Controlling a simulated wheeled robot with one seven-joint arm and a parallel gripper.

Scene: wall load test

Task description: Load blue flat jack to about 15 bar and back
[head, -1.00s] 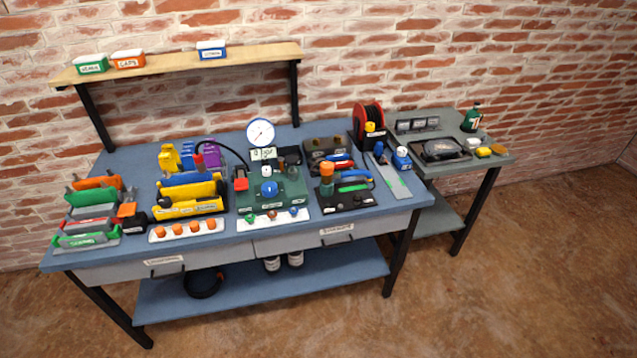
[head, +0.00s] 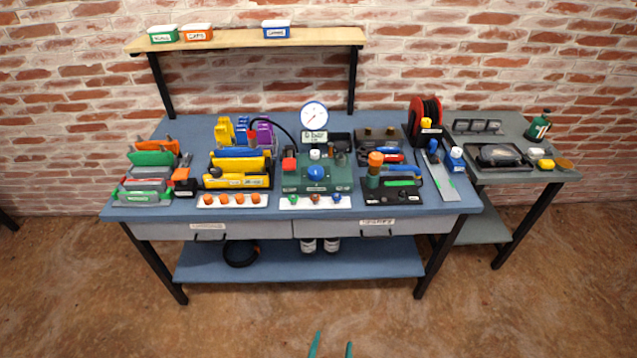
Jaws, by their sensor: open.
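A blue flat jack (head: 240,153) seems to stand behind the yellow one (head: 240,172) in a rack left of the bench's middle; its label is too small to read. The green pump station (head: 292,183) with a blue knob (head: 316,173) is at mid-bench. A round white dial gauge (head: 314,115) stands above it, over a small readout (head: 314,137) that seems to say 0 bar.
More coloured plates stand in a rack (head: 146,195) at the left. A black tray with orange and green tools (head: 390,190) and a red reel (head: 425,118) are at the right. A grey side table (head: 560,178) adjoins. The floor (head: 300,315) in front is clear.

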